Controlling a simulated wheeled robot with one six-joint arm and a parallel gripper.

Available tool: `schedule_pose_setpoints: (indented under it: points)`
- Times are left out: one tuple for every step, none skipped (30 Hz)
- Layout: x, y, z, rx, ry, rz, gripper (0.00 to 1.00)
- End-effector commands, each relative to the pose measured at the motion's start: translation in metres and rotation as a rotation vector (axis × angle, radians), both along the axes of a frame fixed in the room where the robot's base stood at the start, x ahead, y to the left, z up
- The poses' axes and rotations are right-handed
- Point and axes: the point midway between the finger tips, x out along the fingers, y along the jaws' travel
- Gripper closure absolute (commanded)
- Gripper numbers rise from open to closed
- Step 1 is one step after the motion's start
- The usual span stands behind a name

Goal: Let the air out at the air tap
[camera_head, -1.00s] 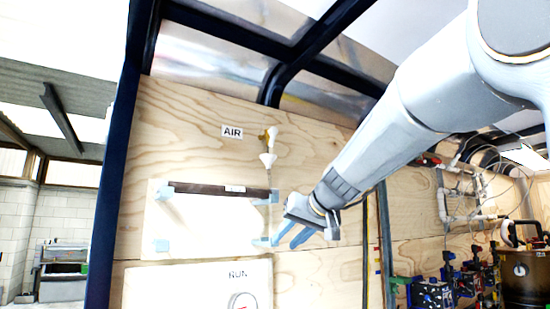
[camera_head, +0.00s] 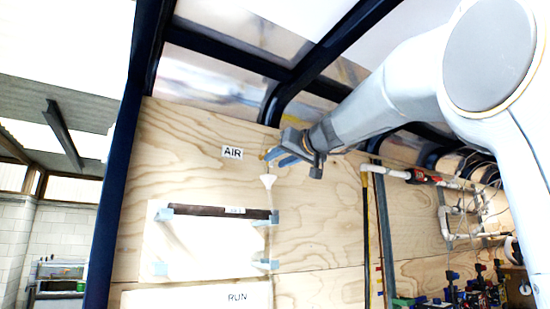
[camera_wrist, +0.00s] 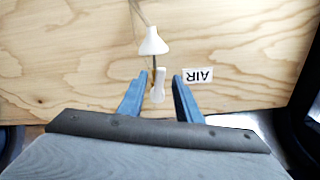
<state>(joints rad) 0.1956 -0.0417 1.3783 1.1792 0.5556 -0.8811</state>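The air tap is on the plywood wall just right of the AIR label (camera_head: 232,152). In the head view my gripper (camera_head: 272,156) covers most of the tap, and a little of its brass-coloured body (camera_head: 264,155) shows. A white funnel (camera_head: 267,181) hangs just below it. In the wrist view my gripper's blue fingers (camera_wrist: 160,84) are apart, with the tap's white lever (camera_wrist: 158,84) between their tips. The AIR label (camera_wrist: 198,74) appears upside down there, beside the right finger.
A white panel with a dark top strip (camera_head: 215,211) and light blue clips is on the wall below. A RUN panel (camera_head: 200,299) is under it. White piping and cables (camera_head: 400,174) are to the right. A dark frame post (camera_head: 122,165) stands at the left.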

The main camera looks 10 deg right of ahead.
Motion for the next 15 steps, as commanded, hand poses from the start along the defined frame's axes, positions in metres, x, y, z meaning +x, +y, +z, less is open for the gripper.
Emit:
schedule_pose_setpoints:
  points:
    - [0.0043, 0.0018, 0.0002, -0.001, 0.002, 0.001, 0.69]
    - [0.0061, 0.0023, -0.0001, -0.001, 0.002, 0.001, 0.69]
    - [0.0078, 0.0031, -0.0004, -0.001, 0.002, 0.001, 0.69]
    - [0.0087, 0.0034, -0.0004, -0.001, 0.002, 0.001, 0.69]
    - [0.0092, 0.0037, -0.0005, -0.001, 0.001, 0.001, 0.69]
    - [0.0097, 0.0038, -0.0006, -0.001, 0.0, 0.001, 0.69]
    - [0.0099, 0.0039, -0.0006, -0.001, 0.001, 0.0, 0.69]
    - [0.01, 0.0039, -0.0008, -0.001, 0.001, 0.0, 0.69]
    - [0.0099, 0.0038, -0.0009, -0.001, 0.001, 0.0, 0.69]
    - [0.0099, 0.0037, -0.001, -0.001, 0.001, 0.0, 0.69]
    - [0.01, 0.0036, -0.001, -0.001, 0.001, 0.0, 0.69]
    - [0.0099, 0.0035, -0.0012, 0.0, 0.001, 0.0, 0.69]
    - [0.0099, 0.0035, -0.0012, 0.0, 0.001, 0.0, 0.74]
    - [0.0099, 0.0035, -0.0012, 0.0, 0.001, 0.0, 0.79]
    - [0.0098, 0.0034, -0.0012, 0.0, 0.001, 0.0, 0.86]
